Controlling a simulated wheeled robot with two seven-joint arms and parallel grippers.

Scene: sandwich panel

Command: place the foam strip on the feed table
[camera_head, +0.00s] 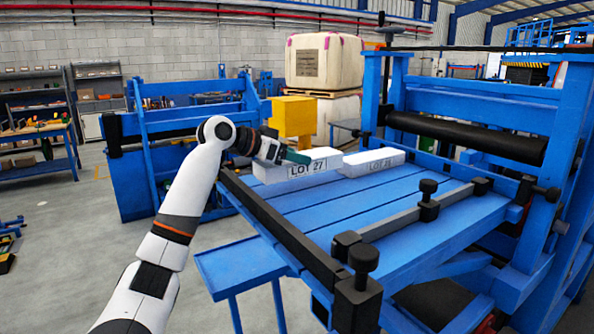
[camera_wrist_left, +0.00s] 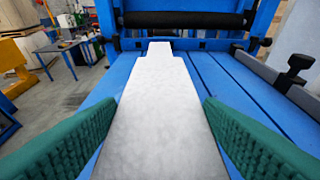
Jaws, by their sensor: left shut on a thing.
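A white foam strip (camera_head: 310,171) marked "LOT 27" is at the far left of the blue feed table (camera_head: 400,217). My left gripper (camera_head: 290,156) reaches it from the left and is shut on it. In the left wrist view the strip (camera_wrist_left: 160,110) runs lengthwise away from me between the two green ribbed pads. I cannot tell whether its underside touches the table. A second white strip (camera_head: 374,162) with a lettered end lies on the table to its right, toward the rollers. My right gripper is not in view.
A blue frame with a black roller (camera_head: 465,138) stands at the table's right end. A yellow box (camera_head: 293,115) is behind the strip.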

